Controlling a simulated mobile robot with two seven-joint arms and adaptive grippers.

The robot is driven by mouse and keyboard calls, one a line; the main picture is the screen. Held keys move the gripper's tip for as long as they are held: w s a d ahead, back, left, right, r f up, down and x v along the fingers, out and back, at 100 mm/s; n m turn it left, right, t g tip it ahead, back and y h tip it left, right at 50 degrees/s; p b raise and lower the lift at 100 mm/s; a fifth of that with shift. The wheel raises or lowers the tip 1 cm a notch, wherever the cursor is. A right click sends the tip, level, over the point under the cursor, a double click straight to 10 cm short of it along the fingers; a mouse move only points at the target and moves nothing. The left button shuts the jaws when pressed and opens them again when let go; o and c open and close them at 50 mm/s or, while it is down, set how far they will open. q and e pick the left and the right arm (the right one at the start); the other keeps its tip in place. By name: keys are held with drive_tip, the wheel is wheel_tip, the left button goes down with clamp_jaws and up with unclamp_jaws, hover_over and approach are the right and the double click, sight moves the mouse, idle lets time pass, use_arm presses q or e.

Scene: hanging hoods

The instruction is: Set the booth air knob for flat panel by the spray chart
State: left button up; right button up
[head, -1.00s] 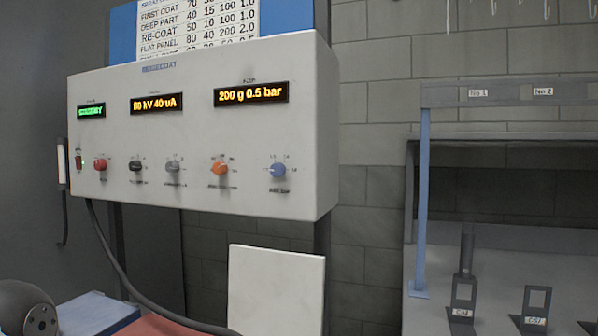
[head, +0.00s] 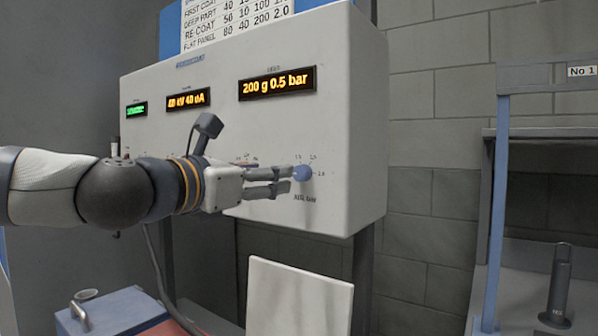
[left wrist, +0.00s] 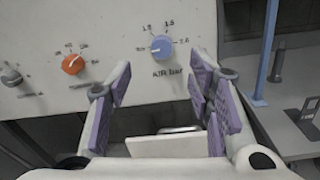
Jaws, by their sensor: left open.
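The blue air knob (head: 302,172) is on the lower right of the white control box; in the left wrist view the knob (left wrist: 161,47) sits above the words "AIR bar". Its pointer seems to face the left mark, but is small. The amber display (head: 277,83) reads "200 g 0.5 bar". The spray chart (head: 235,22) above shows a flat panel row reading 80, 40, 200, 2.0. My left gripper (head: 288,180) is open and empty, fingertips just left of the knob in the head view. In the wrist view the knob lies ahead, between the spread fingers. My right gripper is out of view.
An orange knob (left wrist: 73,64) and a grey knob (left wrist: 11,77) sit left of the air knob. A pale panel (head: 299,298) stands below the box. A blue post and rack (head: 497,200) stand at the right.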

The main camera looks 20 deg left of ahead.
sight(299, 173)
use_arm(q)
drive_tip(key=x, duration=0.5)
drive_tip(key=f+b+x, duration=0.1)
drive_tip(key=x, duration=0.2)
drive_tip(key=shift+w+d+f, duration=0.1)
drive_tip(key=shift+w, duration=0.25)
drive_tip(key=shift+w+d+r, duration=0.2)
drive_tip(key=shift+w+r, duration=0.05)
drive_tip(key=shift+w, duration=0.2)
clamp_jaws()
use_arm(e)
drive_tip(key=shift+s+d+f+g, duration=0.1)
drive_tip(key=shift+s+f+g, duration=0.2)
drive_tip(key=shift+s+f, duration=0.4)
